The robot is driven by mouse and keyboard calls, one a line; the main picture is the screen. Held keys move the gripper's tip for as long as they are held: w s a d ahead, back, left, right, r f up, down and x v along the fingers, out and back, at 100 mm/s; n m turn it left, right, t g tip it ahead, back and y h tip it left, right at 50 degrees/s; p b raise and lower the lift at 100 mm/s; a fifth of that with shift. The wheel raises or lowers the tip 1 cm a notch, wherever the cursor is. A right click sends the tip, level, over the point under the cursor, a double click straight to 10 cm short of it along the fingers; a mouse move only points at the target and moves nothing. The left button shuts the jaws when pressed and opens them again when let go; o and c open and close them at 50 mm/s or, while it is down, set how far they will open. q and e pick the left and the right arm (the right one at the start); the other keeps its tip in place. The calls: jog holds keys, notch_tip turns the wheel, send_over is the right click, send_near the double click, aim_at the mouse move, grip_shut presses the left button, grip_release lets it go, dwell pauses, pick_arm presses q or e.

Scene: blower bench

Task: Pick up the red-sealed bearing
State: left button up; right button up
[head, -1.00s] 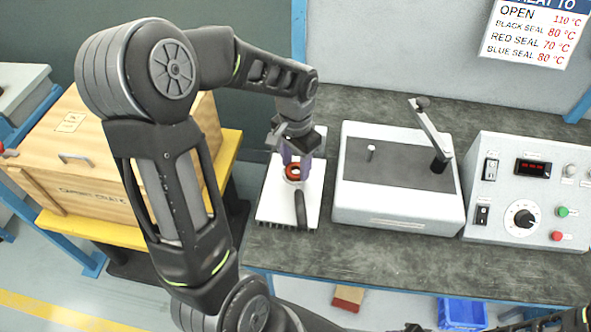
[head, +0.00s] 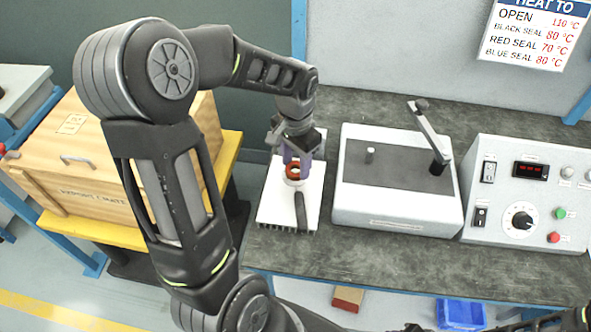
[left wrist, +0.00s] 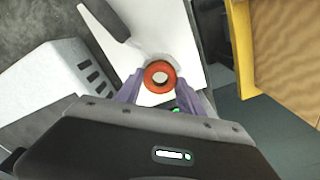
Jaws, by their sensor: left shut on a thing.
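The red-sealed bearing (head: 292,171) is a small ring with an orange-red face, over the white board at the left end of the bench. It also shows in the left wrist view (left wrist: 159,65), between the purple fingertips. My left gripper (head: 293,162) points down and is shut on the bearing, one finger at each side. In the left wrist view its fingers (left wrist: 157,88) touch the ring's sides. Whether the bearing is clear of what lies beneath it is hard to tell. My right gripper is not in view.
The white board (head: 274,205) carries a dark handle-like bar (head: 300,212) near the bearing. A grey-white unit with a lever (head: 395,210) stands close on the right, beside a control box (head: 492,225). A wooden crate (head: 62,178) stands left of the bench.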

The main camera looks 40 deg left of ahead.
pick_arm(q)
notch_tip(320, 180, up, 7)
jog(key=p, duration=0.4)
jog(key=shift+p, duration=0.4)
jog(key=shift+f, duration=0.1)
